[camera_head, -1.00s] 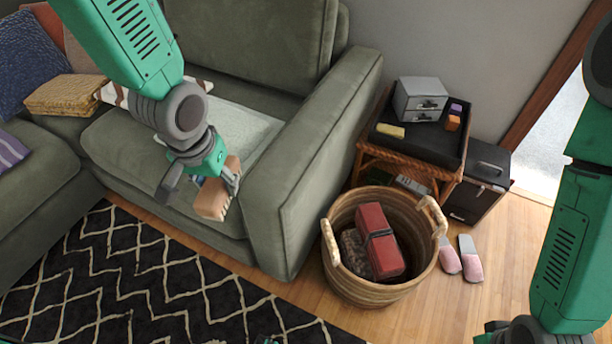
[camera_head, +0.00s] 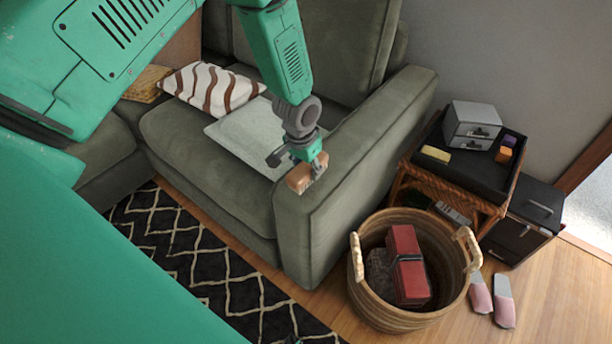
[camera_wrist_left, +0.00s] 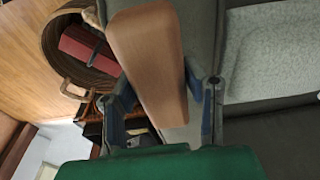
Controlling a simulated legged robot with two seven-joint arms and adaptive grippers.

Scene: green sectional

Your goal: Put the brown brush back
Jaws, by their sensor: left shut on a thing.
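The brown brush (camera_head: 301,180) is held in my left gripper (camera_head: 303,165), above the front of the green sofa's armrest. In the left wrist view the brush (camera_wrist_left: 148,55) shows as a smooth brown block between the two fingers (camera_wrist_left: 165,110). Its bristles cannot be made out there. My left gripper is shut on it. A black tray (camera_head: 465,165) on a wicker side table at the right holds a yellow block (camera_head: 436,153), an orange block (camera_head: 504,155) and a small purple item (camera_head: 509,140). My right gripper is not in view.
A woven basket (camera_head: 361,291) with red and dark items inside stands between the armrest (camera_head: 350,165) and pink slippers (camera_head: 503,302). A grey drawer box (camera_head: 471,122) sits at the tray's back. A black case (camera_head: 527,222) stands beside the table. My green arm covers the lower left.

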